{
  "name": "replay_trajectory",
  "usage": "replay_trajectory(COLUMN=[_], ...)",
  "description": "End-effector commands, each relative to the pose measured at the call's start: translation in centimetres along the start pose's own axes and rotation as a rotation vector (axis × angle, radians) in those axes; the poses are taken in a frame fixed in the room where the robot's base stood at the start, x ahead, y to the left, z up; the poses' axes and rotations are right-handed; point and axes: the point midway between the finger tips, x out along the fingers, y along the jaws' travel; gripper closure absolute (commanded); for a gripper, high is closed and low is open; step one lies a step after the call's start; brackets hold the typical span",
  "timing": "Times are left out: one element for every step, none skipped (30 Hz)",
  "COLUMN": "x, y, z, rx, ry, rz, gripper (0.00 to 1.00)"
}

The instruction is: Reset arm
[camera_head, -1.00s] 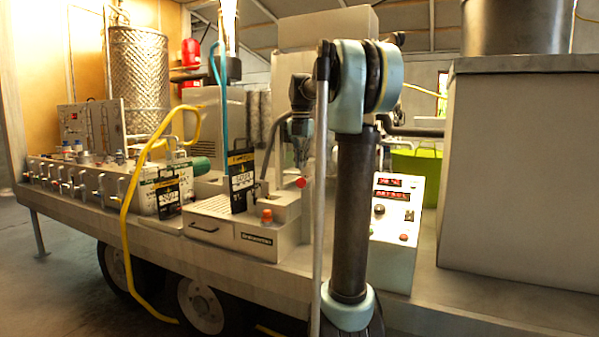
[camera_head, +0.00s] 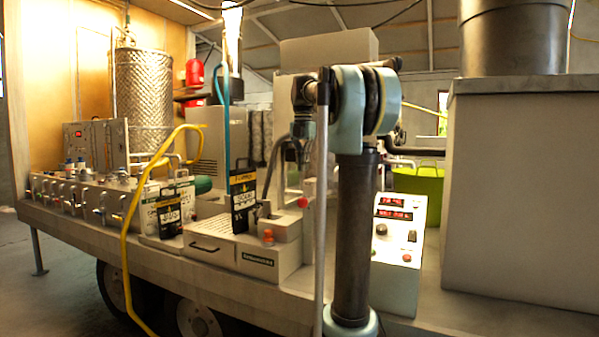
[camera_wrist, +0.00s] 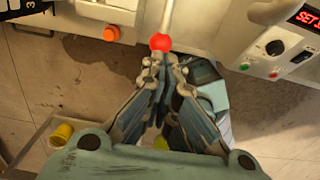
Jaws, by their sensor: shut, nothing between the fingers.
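My arm stands in the middle of the head view, with its wrist folded over to the left of the upright column. My gripper (camera_head: 299,157) hangs pointing down there, small and partly dark against the machine behind. In the wrist view my gripper (camera_wrist: 160,66) is shut and empty, its fingers drawn together. A red ball knob (camera_wrist: 160,42) on a pale rod shows just beyond the fingertips in the wrist view; whether they touch is hard to tell. In the head view the red knob (camera_head: 303,202) sits below my gripper, with a gap between.
A press unit with an orange button (camera_head: 268,236) stands on the trailer bed left of my arm. A control box (camera_head: 399,235) with red displays is close on the right. A large grey cabinet (camera_head: 525,190) fills the far right. A yellow hose (camera_head: 128,235) hangs over the front edge.

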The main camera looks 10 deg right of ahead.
Motion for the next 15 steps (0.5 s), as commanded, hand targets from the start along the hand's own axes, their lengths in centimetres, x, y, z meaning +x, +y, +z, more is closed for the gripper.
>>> replay_trajectory(x=[0.1,0.2,0.4,0.6,0.9,1.4,1.9,2.4,3.2,3.8,4.5,5.3,6.0,6.7,7.7], y=[-0.1,-0.2,-0.4,-0.6,-0.8,-1.3,-1.7,-2.1,-2.7,-3.2,-3.7,-4.3,-4.8,-5.2,-5.9], z=[-0.1,-0.2,-0.5,-0.8,-1.2,-1.8,-2.3,-2.9,-3.7,-4.3,-5.0,-5.8,-6.5,-7.1,-8.0], rx=[0.007,0.016,0.037,0.059,0.089,0.137,0.181,0.229,0.299,0.355,0.411,0.484,0.540,0.596,0.669], ry=[0.000,-0.001,-0.002,-0.004,-0.005,-0.008,-0.011,-0.014,-0.018,-0.020,-0.023,-0.025,-0.027,-0.029,-0.032], rz=[0.000,0.001,0.002,0.003,0.004,0.007,0.009,0.012,0.017,0.021,0.024,0.029,0.034,0.038,0.045], gripper=[1.00,1.00,1.00,1.00,1.00,1.00,1.00,1.00,1.00,1.00,1.00,1.00,1.00,1.00,1.00])
